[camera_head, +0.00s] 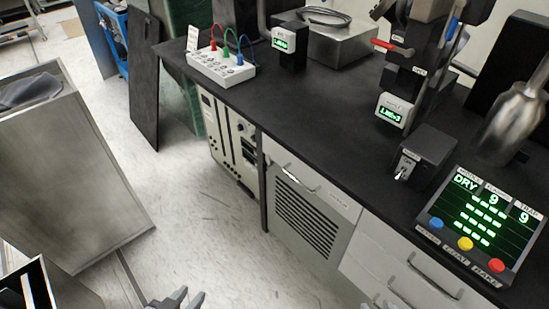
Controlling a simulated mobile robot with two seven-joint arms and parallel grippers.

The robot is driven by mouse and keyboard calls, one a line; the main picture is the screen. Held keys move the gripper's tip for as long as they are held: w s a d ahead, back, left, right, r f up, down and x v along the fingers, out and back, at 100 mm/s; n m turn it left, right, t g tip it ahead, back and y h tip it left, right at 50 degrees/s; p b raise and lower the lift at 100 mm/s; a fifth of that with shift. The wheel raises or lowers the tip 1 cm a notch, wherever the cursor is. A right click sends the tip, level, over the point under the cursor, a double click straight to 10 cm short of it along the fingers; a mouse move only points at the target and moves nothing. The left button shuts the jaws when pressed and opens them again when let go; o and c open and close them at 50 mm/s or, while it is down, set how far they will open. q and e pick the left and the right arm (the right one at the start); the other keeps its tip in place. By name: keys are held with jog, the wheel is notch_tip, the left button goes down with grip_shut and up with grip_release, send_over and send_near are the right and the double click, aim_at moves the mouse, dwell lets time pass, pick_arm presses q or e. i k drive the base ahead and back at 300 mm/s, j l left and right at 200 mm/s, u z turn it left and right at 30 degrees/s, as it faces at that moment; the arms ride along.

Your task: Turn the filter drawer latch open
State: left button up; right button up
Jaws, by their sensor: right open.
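A grey louvred front (307,221), which looks like the filter drawer, sits under the black counter. A silver bar (293,176) slants across its top; I cannot tell whether it is the latch or a plain handle. A small label (338,199) is to the right of the bar, too small to read. The drawer front looks closed. My right gripper (178,299) shows at the bottom edge, its grey fingers apart and nothing seen between them. It is well below and left of the drawer front, apart from it. My left gripper is not in view.
The black counter (325,110) holds a white box with coloured cables (221,68) and a control panel (478,222). White drawers (400,272) adjoin the louvred front on the right. A metal cabinet (75,165) stands left. Pale floor (190,200) lies clear between.

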aim_at(265, 166)
jog(key=i+j+z, duration=0.55)
jog(key=j, duration=0.15)
jog(key=i+j+z, duration=0.1)
jog(key=j+z, duration=0.15)
jog(key=j, duration=0.15)
